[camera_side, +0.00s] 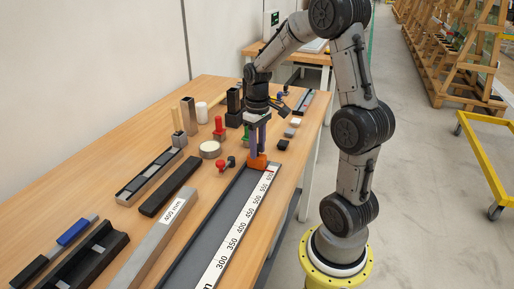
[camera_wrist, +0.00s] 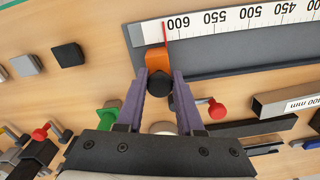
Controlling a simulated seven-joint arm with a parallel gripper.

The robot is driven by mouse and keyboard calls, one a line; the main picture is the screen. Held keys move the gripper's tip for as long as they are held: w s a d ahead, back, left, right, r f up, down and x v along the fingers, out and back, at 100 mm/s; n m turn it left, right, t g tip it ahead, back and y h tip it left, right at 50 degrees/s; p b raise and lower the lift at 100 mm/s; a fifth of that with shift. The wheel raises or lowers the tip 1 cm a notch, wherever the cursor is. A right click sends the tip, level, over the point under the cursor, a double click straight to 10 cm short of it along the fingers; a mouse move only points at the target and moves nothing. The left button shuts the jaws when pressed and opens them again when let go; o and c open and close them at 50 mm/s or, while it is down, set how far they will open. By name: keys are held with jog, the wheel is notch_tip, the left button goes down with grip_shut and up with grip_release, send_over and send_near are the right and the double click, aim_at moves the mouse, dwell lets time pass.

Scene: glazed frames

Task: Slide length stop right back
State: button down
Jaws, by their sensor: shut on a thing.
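The orange length stop (camera_side: 258,162) sits at the far end of the dark rail (camera_side: 206,232) with the white millimetre scale (camera_side: 233,236). It also shows in the wrist view (camera_wrist: 159,62), where its thin red pointer (camera_wrist: 165,32) crosses the scale just beyond the 600 mark. A black knob (camera_wrist: 160,95) stands on the stop. My gripper (camera_side: 259,150) points down over the stop, its purple fingers closed on the black knob, as the wrist view (camera_wrist: 161,84) shows. The fingers partly hide the stop in the side view.
A 400 mm bar (camera_side: 160,238) and a black bar (camera_side: 168,188) lie left of the rail. Small blocks (camera_side: 283,145) stand beyond its far end.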

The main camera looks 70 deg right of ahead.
jog(key=c, duration=0.8)
grip_release()
jog(key=shift+w+d+r, duration=0.1)
jog(key=shift+d, duration=0.35)
jog(key=shift+o, duration=1.2)
jog(key=shift+a, duration=0.15)
notch_tip(320, 180, up, 14)
jog(key=shift+f, duration=0.15)
jog(key=shift+a, duration=0.1)
